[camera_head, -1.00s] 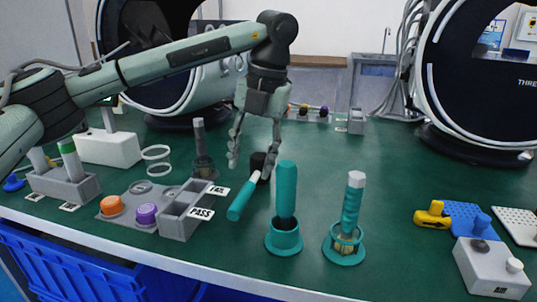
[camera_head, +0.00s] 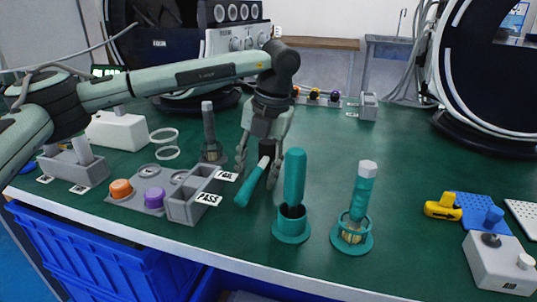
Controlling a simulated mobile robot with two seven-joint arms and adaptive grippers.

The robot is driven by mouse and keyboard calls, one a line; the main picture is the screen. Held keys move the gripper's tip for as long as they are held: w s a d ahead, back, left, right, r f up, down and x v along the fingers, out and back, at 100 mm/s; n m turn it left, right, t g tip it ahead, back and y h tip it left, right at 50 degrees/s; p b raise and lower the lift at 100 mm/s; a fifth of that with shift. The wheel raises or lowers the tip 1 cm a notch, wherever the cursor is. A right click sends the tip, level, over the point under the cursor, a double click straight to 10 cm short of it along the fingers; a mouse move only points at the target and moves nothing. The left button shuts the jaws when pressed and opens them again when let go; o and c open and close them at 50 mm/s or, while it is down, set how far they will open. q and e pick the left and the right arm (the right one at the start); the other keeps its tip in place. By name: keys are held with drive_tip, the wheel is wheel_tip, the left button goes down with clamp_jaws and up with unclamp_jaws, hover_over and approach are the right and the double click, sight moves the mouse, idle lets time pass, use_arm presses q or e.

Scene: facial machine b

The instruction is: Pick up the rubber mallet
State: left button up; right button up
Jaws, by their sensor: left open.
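My right gripper is not in view.
A teal holder (camera_head: 291,223) with an upright teal tool stands just right of the mallet. Another holder (camera_head: 351,238) is further right. The grey PASS/FAIL tray (camera_head: 187,210) stands close on the left.

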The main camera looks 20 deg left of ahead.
sight(253, 171)
use_arm(q)
drive_tip(key=c, duration=0.4)
clamp_jaws()
drive_tip(key=shift+r, duration=0.65)
wheel_tip(253, 171, up, 2)
drive_tip(key=shift+w+r, duration=0.1)
drive_tip(key=shift+r, duration=0.15)
drive_tip(key=s+a+r, duration=0.1)
drive_tip(key=a+r, duration=0.1)
drive_tip(key=s+a+r, duration=0.1)
drive_tip(key=s+a, duration=0.1)
drive_tip(key=a, duration=0.1)
drive_tip(key=s+a+r+b, duration=0.1)
drive_tip(key=a+r, duration=0.1)
drive_tip(key=shift+s+a+r, duration=0.25)
drive_tip(key=shift+r, duration=0.1)
drive_tip(key=s+a+r, duration=0.1)
drive_tip(key=a, duration=0.1)
drive_tip(key=shift+s+a+r, duration=0.3)
drive_tip(key=shift+s+r, duration=0.05)
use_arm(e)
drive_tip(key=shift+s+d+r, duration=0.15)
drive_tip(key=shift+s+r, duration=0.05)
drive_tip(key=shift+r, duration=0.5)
